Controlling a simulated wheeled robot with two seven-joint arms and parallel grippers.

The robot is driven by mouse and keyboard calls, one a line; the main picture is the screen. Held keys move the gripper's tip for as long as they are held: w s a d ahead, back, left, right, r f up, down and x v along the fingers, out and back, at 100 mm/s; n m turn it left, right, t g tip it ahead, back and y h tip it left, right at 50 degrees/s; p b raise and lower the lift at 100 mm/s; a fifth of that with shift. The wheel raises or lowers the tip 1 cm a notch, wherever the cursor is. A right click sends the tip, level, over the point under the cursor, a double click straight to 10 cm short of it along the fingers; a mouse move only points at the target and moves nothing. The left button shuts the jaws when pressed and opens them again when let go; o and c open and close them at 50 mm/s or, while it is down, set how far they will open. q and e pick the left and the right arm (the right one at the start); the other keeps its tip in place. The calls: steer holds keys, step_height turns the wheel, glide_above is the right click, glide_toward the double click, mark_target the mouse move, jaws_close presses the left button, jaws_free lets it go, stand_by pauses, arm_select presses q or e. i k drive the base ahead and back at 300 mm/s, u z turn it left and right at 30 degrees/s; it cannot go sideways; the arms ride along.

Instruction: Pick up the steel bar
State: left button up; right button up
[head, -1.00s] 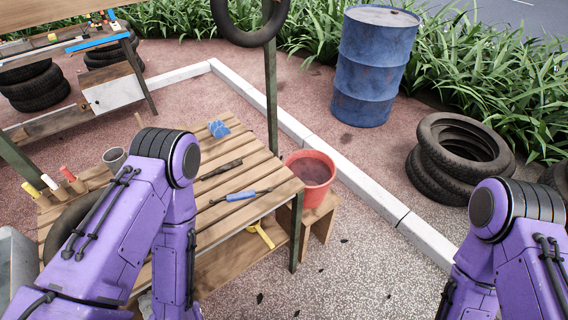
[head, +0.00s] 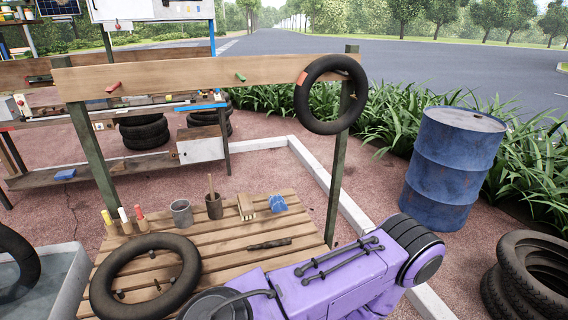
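A dark, thin bar-like piece (head: 269,243) lies flat on the slatted wooden workbench (head: 225,236), near its right side. It may be the steel bar, but its material is not clear at this size. A purple arm of mine crosses the lower right of the head view and hides the front right of the bench. Neither of my grippers shows, so I cannot see whether they hold anything.
On the bench are a black tyre (head: 146,304), a grey cup (head: 181,213), a dark pot (head: 214,206), a brush (head: 246,207) and a blue piece (head: 278,204). A tyre (head: 330,122) hangs from the bench's upper board. A blue drum (head: 452,170) stands at right.

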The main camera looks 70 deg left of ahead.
mark_target(270, 244)
steer(key=z, duration=0.05)
steer(key=i, duration=1.35)
steer(key=u, duration=1.95)
